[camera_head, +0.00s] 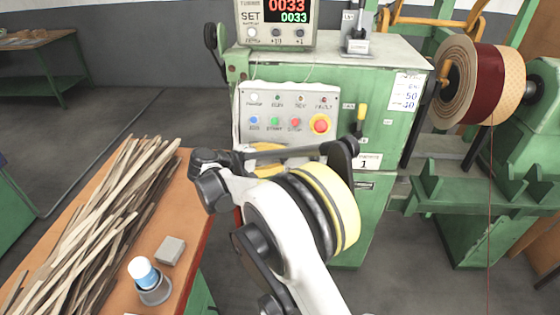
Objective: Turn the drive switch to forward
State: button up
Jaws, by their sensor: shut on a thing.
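The drive switch (361,117) is a lever with a yellow grip on the front of the green machine, right of the control panel. Its yellow end points up, leaning slightly right, between two small labels that are too small to read surely. My gripper (353,145) is dark and is at the lever's lower part. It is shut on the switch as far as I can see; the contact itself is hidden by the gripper. My white arm with yellow bands comes up from the bottom of the view and covers part of the machine front.
The control panel (288,114) has lamps, buttons and a red-yellow emergency stop (320,124) left of the lever. A display box (275,24) stands above. A coil (475,82) is at right. An orange table (203,218) with wood strips (95,215) is at left.

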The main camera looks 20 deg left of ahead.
jog(key=shift+f+n+t, duration=0.1)
jog(key=shift+n+t, duration=0.4)
jog(key=shift+n, duration=0.1)
jog(key=shift+b, duration=0.35)
jog(key=o, duration=1.2)
jog(key=shift+w, duration=0.15)
jog(key=v, duration=1.2)
jog(key=shift+f, duration=0.15)
